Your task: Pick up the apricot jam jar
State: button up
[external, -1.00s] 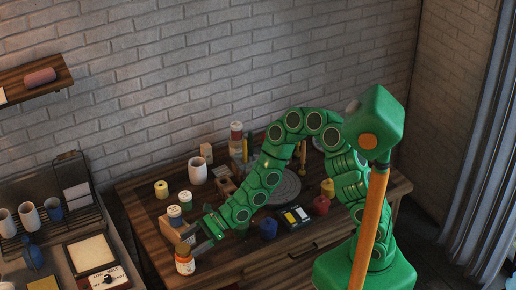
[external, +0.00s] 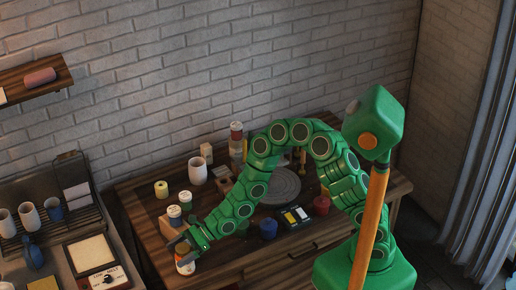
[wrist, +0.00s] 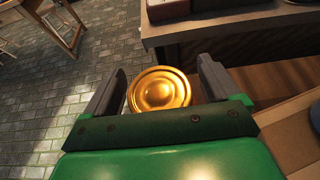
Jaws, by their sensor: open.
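A jar with a gold lid (wrist: 158,90), which appears to be the apricot jam jar, stands near the front left edge of the wooden table. In the external view only the lower part of the jar (external: 186,267) shows, with a pale and orange side; my gripper hides its top. My gripper (external: 179,250) is open and low over the jar. In the wrist view the fingers of my gripper (wrist: 161,68) lie on either side of the lid, with the left finger close to its rim. Whether either finger touches is unclear.
Two lidded jars (external: 174,212) stand just behind my gripper. A yellow roll (external: 161,189) and a pale cup (external: 198,172) are farther back. A blue pot (external: 268,229), a paint set (external: 297,217) and a red pot (external: 321,205) stand to the right. The table edge is close.

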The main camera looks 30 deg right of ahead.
grip_shut()
dwell(0.5)
jog(key=shift+r, duration=0.1)
jog(key=shift+r, duration=4.95)
